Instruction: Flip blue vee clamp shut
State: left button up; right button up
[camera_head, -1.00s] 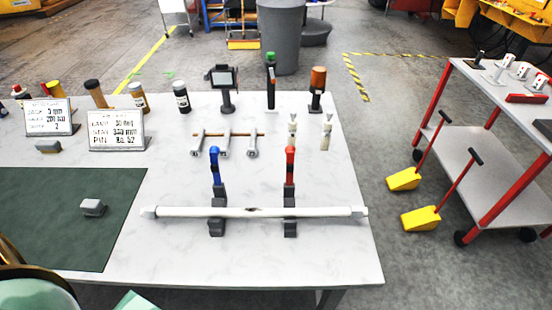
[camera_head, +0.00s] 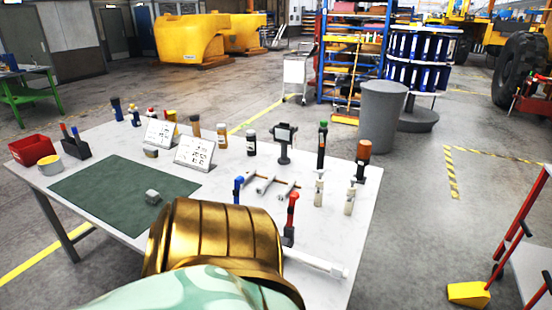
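The blue vee clamp shows only as its upright blue lever (camera_head: 238,189); its base is hidden behind my arm's gold and mint link. The red clamp (camera_head: 292,209) stands to its right with its lever up. The white bar (camera_head: 322,262) sticks out to the right of my arm, and the rest of it is hidden. Neither of my grippers is in view, so I cannot see their fingers.
Wrenches (camera_head: 266,185) lie behind the clamps. A small display on a stand (camera_head: 284,135), bottles and sign cards (camera_head: 194,152) stand farther back. A green mat (camera_head: 115,190) with a grey block (camera_head: 152,197) covers the table's left part. A bin (camera_head: 383,115) stands beyond the table.

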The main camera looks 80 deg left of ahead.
aim_at(239, 181)
jog(key=i+l+u, duration=0.2)
jog(key=i, duration=0.3)
jog(key=i+l+u, duration=0.15)
jog(key=i+l, duration=0.3)
jog(key=i+u, duration=0.3)
jog(key=u, duration=0.15)
jog(key=i+u, duration=0.4)
jog(key=i+l+u, duration=0.1)
jog(key=u, duration=0.35)
jog(key=i+u, duration=0.25)
jog(key=u, duration=0.2)
jog(key=i+u, duration=0.25)
jog(key=u, duration=0.2)
jog(key=i+l+u, duration=0.15)
jog(key=u, duration=0.35)
jog(key=i+l+u, duration=0.25)
jog(key=u, duration=0.2)
jog(key=i+l+u, duration=0.15)
jog(key=l+u, duration=0.15)
jog(key=u, duration=0.15)
jog(key=i+l+u, duration=0.1)
jog(key=l+u, duration=0.2)
jog(key=u, duration=0.15)
jog(key=i+l+u, duration=0.1)
jog(key=l+u, duration=0.7)
jog(key=l, duration=0.2)
jog(key=l+u, duration=0.4)
jog(key=l, duration=0.15)
